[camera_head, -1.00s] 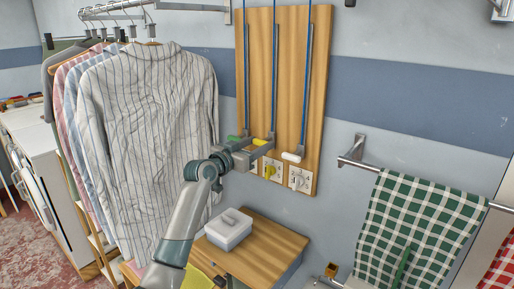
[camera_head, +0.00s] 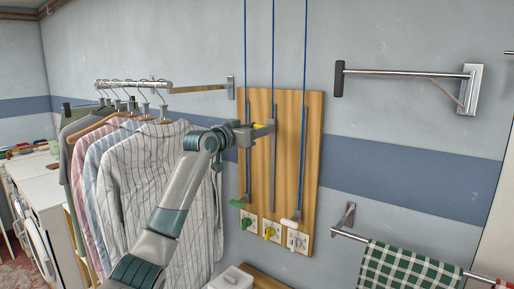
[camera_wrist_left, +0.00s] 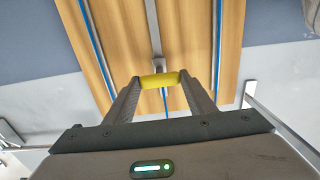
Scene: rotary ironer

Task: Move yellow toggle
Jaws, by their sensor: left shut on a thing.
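The yellow toggle (camera_wrist_left: 160,80) is a short bar at the end of the middle blue cord on a wooden board (camera_head: 291,165). My left gripper (camera_head: 264,130) is shut on the toggle, high on the board. The left wrist view shows the toggle between both fingertips of this gripper (camera_wrist_left: 160,86). In the head view the fingers hide most of the toggle. A green toggle (camera_head: 238,203) and a white toggle (camera_head: 290,222) hang lower, on the left and right cords. My right gripper is not in view.
Square plates with a green knob (camera_head: 248,222), a yellow knob (camera_head: 269,231) and a white knob (camera_head: 294,240) sit along the board's bottom. Striped shirts (camera_head: 150,185) hang close left of my arm. A wall rail (camera_head: 405,72) and a checked-towel rail (camera_head: 400,257) are at right.

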